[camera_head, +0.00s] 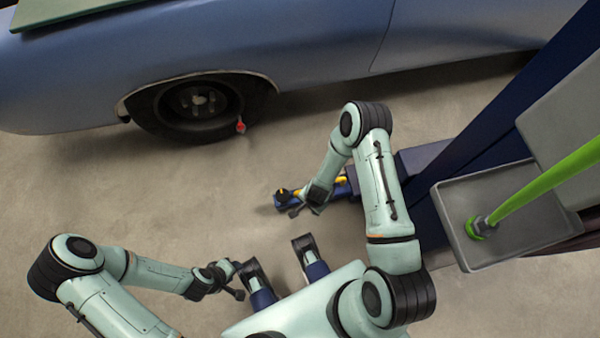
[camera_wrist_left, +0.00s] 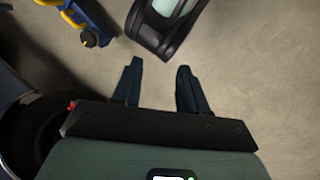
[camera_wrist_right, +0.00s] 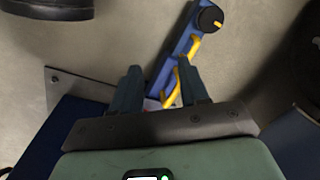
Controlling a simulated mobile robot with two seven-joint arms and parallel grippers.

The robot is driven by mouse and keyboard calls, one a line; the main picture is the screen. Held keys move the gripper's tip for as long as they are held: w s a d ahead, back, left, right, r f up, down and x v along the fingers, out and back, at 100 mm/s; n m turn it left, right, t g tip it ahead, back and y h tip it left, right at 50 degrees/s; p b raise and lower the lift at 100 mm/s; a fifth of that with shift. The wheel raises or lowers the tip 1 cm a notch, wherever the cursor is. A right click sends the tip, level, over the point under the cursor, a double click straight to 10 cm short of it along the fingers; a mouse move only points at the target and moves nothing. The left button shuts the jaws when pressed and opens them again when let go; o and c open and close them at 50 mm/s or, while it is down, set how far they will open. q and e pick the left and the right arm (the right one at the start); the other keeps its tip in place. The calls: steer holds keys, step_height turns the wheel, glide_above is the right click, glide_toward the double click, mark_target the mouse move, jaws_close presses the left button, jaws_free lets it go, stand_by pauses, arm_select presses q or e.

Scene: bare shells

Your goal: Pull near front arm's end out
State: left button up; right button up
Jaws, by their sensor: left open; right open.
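The near front lift arm's end (camera_head: 280,202) is a narrow blue bar with a round black pad (camera_head: 284,195) and yellow handles (camera_head: 341,182). It lies low over the floor, left of the blue lift post. My right gripper (camera_head: 311,202) is open above it and hides part of it. In the right wrist view, the blue bar (camera_wrist_right: 184,47) runs diagonally past my open fingers (camera_wrist_right: 160,88); a yellow handle (camera_wrist_right: 172,97) shows between them, near the right finger. I cannot tell whether they touch. My left gripper (camera_head: 234,280) is open and empty; the bar's end (camera_wrist_left: 89,25) shows upper left in its view.
A blue car (camera_head: 310,45) with a dark wheel (camera_head: 195,103) stands at the back. The lift post (camera_head: 500,110) and a grey tray (camera_head: 455,210) holding a green pole (camera_head: 545,180) are at the right. Bare floor (camera_head: 130,195) lies left of the arm's end.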

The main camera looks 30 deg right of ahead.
steer(key=w+d+f+m+t+h+b, duration=0.1)
steer(key=w+d+f+m+b, duration=0.1)
steer(key=w+f+m+b, duration=0.6)
arm_select(q)
steer(key=w+a+f+t+y, duration=0.1)
steer(key=w+a+f+t, duration=0.15)
steer(key=w+f, duration=0.6)
arm_select(e)
glide_above(294, 196)
steer(key=s+d, duration=0.2)
steer(key=d, duration=0.1)
step_height(294, 196, down, 7)
steer(key=shift+n, duration=0.5)
steer(key=f+b, duration=0.1)
steer(key=f, duration=0.3)
steer(key=w+f+b, duration=0.1)
steer(key=f, duration=0.1)
steer(key=shift+f+b, duration=0.2)
steer(key=shift+b, duration=0.1)
steer(key=shift+w+f, duration=0.1)
steer(key=shift+f, duration=0.3)
arm_select(q)
steer(key=s+a+f+n+g, duration=0.1)
steer(key=s+f+g, duration=0.2)
steer(key=s+f, duration=0.4)
steer(key=shift+s+a, duration=0.35)
steer(key=shift+s, duration=0.35)
arm_select(e)
jaws_close()
